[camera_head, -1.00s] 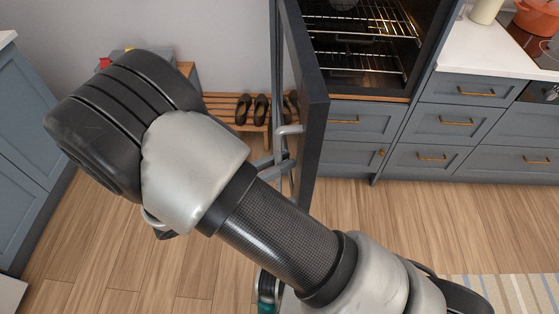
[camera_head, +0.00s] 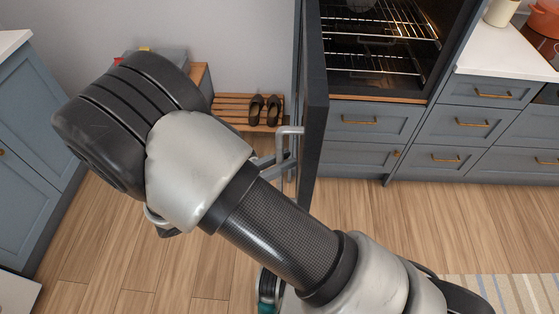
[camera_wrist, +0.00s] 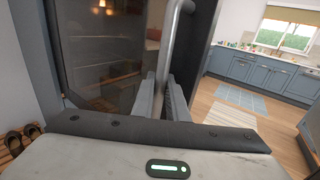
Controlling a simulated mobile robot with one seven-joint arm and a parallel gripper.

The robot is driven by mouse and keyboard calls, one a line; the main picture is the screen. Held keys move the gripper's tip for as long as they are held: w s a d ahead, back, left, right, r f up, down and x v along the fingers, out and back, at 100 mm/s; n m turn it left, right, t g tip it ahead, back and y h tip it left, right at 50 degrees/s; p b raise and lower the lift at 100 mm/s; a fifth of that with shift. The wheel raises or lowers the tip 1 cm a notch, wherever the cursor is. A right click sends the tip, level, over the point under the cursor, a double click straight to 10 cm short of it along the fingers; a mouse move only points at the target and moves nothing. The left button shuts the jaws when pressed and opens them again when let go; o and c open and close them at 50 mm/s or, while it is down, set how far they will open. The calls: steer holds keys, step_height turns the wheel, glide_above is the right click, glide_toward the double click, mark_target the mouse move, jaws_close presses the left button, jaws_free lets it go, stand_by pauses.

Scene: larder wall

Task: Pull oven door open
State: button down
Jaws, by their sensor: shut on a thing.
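The oven door (camera_head: 315,105) stands wide open, seen nearly edge-on in the head view, swung out on the left of the lit oven (camera_head: 375,45). Its grey bar handle (camera_head: 290,131) is on the door's left-facing side. My gripper (camera_head: 274,163) is at the handle, partly hidden behind my arm. In the wrist view, my gripper's two fingers (camera_wrist: 163,98) are shut on the handle (camera_wrist: 173,42), one on each side of the bar. The door's dark glass (camera_wrist: 100,45) fills the left of that view.
A wooden shoe rack (camera_head: 235,110) with dark shoes stands against the wall behind the door. Blue-grey drawers (camera_head: 370,122) lie below and right of the oven. A blue cabinet (camera_head: 35,150) stands at the left. The wooden floor (camera_head: 350,225) before the drawers is clear.

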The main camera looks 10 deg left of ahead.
steer(key=shift+s, duration=0.1)
steer(key=c, duration=1.7)
jaws_free()
steer(key=shift+c, duration=0.2)
steer(key=b+v, duration=0.1)
steer(key=v, duration=1.6)
steer(key=shift+a, duration=0.2)
steer(key=shift+s+r, duration=0.1)
steer(key=shift+s, duration=0.05)
